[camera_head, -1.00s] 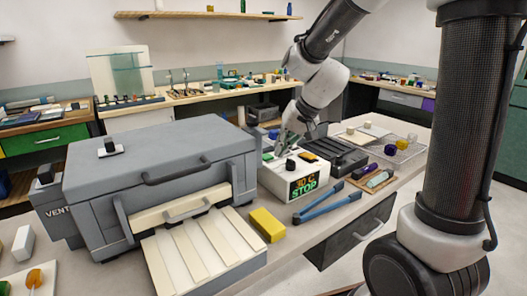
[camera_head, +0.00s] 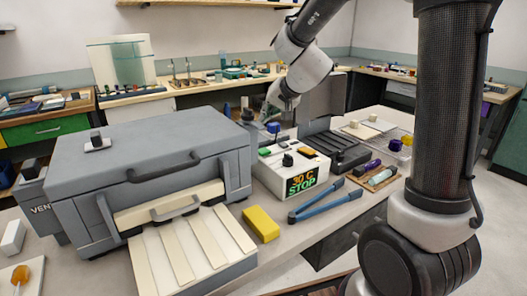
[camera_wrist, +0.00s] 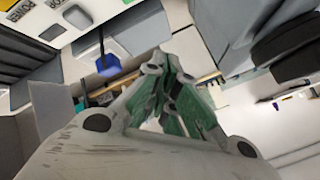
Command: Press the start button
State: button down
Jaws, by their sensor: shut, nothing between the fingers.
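The white control box (camera_head: 277,181) stands on the bench, right of the grey furnace-like unit. Its front display (camera_head: 302,182) reads "30 C" in orange and "STOP" in green. On its top are a green button (camera_head: 265,152), an orange button (camera_head: 307,152) and a black knob (camera_head: 287,160). Which button is start cannot be read. My gripper (camera_head: 268,112) is shut and empty, above and behind the box, apart from its buttons. In the wrist view my gripper (camera_wrist: 172,88) shows its green-padded fingers together, with part of the box top at the upper left.
A blue-topped item (camera_head: 273,128) stands behind the box, close below my gripper. The grey furnace-like unit (camera_head: 150,165) fills the left. Blue tongs (camera_head: 318,203) and a yellow block (camera_head: 261,224) lie in front. A dark ribbed tray (camera_head: 335,147) sits to the right.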

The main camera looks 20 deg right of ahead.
aim_at(266, 150)
jog(key=shift+f, duration=4.2)
jog(key=shift+f, duration=0.1)
jog(key=shift+f, duration=0.3)
jog(key=shift+f, duration=0.45)
jog(key=shift+r, duration=0.9)
jog(key=shift+r, duration=2.5)
